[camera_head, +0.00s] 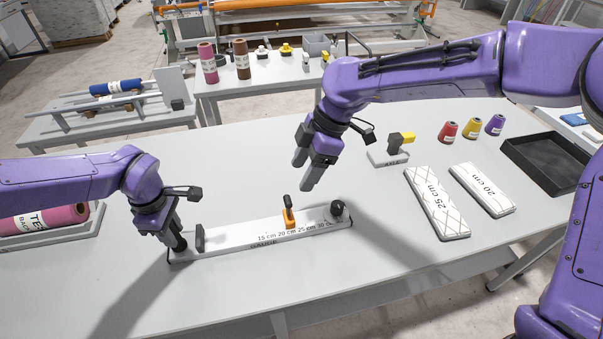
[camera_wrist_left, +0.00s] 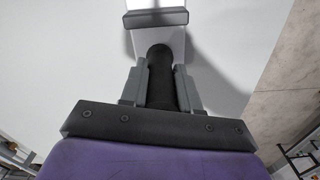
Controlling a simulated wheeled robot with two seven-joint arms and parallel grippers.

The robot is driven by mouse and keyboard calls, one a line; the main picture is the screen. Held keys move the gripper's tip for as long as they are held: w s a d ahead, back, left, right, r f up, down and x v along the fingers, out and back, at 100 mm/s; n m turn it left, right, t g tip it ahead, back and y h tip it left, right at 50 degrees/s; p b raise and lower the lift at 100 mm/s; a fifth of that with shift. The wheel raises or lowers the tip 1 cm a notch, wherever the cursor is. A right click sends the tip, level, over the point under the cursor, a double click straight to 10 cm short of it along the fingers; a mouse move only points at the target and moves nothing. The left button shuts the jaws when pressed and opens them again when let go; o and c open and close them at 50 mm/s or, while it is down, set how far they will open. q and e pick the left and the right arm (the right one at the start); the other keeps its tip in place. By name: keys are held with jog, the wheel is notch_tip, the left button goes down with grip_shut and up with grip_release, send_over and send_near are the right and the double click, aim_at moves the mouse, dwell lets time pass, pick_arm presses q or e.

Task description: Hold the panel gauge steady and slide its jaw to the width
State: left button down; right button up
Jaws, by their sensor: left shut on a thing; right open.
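The panel gauge (camera_head: 265,236) is a long white bar lying on the grey table, marked 15 cm, 20 cm, 25 cm and 30 cm. A dark fixed stop (camera_head: 200,238) stands near its left end. Its orange jaw (camera_head: 290,217) with a dark upright handle sits along the scale, near the 25 cm mark. A dark round knob (camera_head: 338,209) is at the right end. My left gripper (camera_head: 179,246) is shut on a black post (camera_wrist_left: 160,70) at the gauge's left end. My right gripper (camera_head: 306,172) is open and empty, above the table behind the jaw.
Two white quilted panels labelled 25 cm (camera_head: 437,203) and 20 cm (camera_head: 482,190) lie at the right, near a black tray (camera_head: 548,163). The table's front is clear.

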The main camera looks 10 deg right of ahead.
pick_arm(q)
jog(key=shift+s+f, duration=0.15)
jog(key=shift+f, duration=0.05)
jog(key=c, duration=0.8)
grip_release()
jog(key=shift+o, duration=0.2)
jog(key=shift+w, duration=0.25)
